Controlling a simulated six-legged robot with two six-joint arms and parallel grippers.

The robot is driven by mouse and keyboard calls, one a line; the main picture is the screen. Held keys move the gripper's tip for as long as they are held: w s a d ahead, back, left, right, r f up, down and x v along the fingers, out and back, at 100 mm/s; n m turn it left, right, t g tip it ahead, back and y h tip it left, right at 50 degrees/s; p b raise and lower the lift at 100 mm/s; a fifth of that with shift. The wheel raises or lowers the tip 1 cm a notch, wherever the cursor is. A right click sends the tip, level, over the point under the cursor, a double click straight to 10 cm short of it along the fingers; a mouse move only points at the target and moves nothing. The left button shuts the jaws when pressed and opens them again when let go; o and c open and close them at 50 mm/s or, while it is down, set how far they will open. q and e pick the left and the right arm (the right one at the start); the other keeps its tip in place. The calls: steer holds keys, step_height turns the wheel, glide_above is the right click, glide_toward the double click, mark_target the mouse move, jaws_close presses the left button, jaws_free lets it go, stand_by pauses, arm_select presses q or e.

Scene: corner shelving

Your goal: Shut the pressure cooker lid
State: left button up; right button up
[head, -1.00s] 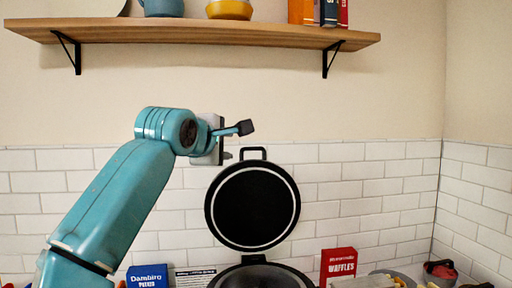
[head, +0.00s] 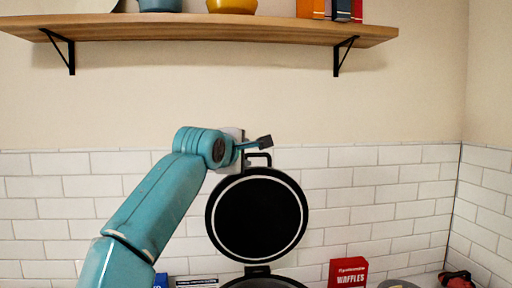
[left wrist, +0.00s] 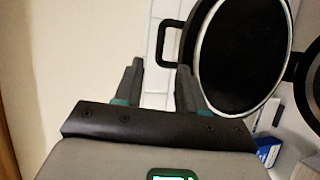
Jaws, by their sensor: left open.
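The pressure cooker lid (head: 257,214) is a round black disc with a pale ring, standing upright and open above the pot (head: 264,281), whose rim shows at the bottom edge. A lid handle (head: 258,158) sticks up from its top. My left gripper (head: 264,142) is just above this handle in the head view. In the left wrist view my left gripper (left wrist: 158,82) has its two fingers apart with nothing between them. There the lid (left wrist: 238,55) is beyond the fingers on the right, and its handle (left wrist: 168,42) lies just past the gap. The right gripper is not in view.
A wooden shelf (head: 200,31) with pots and books runs above. A red waffles box (head: 347,272) stands right of the pot. A blue box (left wrist: 268,150) shows in the left wrist view. The tiled wall (head: 400,200) is behind the lid.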

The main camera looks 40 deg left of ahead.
mark_target(256, 155)
arm_select(q)
steer(key=p+x, duration=0.5)
steer(key=x, duration=0.4)
steer(key=shift+w+a, duration=0.15)
steer(key=shift+w+a+f, duration=0.25)
steer(key=shift+d, duration=0.2)
steer(key=shift+s+r, duration=0.1)
jaws_close()
